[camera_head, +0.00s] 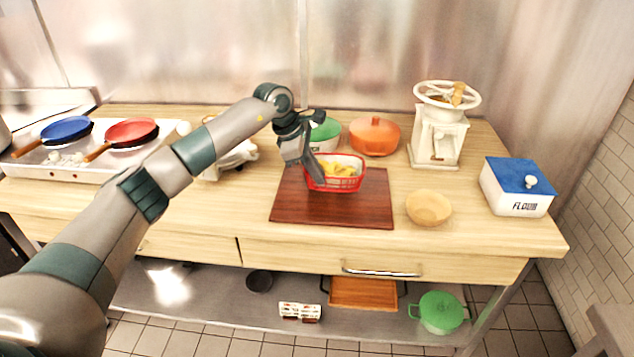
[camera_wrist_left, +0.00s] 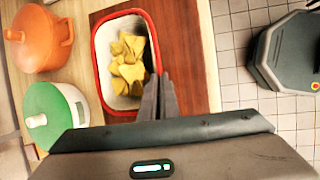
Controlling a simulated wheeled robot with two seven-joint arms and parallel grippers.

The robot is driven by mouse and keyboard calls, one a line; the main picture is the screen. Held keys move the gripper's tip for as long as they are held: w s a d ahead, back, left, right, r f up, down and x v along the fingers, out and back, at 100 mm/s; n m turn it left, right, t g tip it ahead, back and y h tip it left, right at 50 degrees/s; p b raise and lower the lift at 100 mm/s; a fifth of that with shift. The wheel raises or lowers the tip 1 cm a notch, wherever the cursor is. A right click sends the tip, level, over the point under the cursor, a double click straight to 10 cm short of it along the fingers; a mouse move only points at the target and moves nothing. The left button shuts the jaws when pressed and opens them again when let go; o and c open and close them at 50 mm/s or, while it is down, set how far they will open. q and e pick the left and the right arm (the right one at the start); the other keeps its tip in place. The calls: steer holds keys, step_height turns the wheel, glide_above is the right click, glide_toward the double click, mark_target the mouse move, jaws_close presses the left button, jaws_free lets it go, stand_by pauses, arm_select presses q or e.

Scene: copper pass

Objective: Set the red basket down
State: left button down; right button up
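The red basket (camera_head: 349,185) has a white inside and holds several yellow chunks (camera_head: 338,168). It is upright over the dark red-brown board (camera_head: 332,211) on the counter. Whether its bottom touches the board I cannot tell. My left gripper (camera_head: 318,178) reaches down at the basket's left side. In the left wrist view its fingers (camera_wrist_left: 158,98) are close together on the rim of the basket (camera_wrist_left: 101,78), pinching its wall. The board also shows in the left wrist view (camera_wrist_left: 185,45). My right gripper is in neither view.
Behind the board stand a green-lidded pot (camera_head: 326,133) and an orange pot (camera_head: 374,135). A white grinder (camera_head: 437,140), a wooden bowl (camera_head: 428,208) and a blue-lidded flour box (camera_head: 517,190) are to the right. Two pans (camera_head: 130,132) sit on the stove at left. The board's front is bare.

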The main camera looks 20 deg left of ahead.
arm_select(q)
steer(key=shift+f+p, duration=0.65)
steer(key=shift+f, duration=1)
steer(key=shift+f, duration=0.1)
steer(key=c, duration=2)
jaws_free()
steer(key=shift+r, duration=0.2)
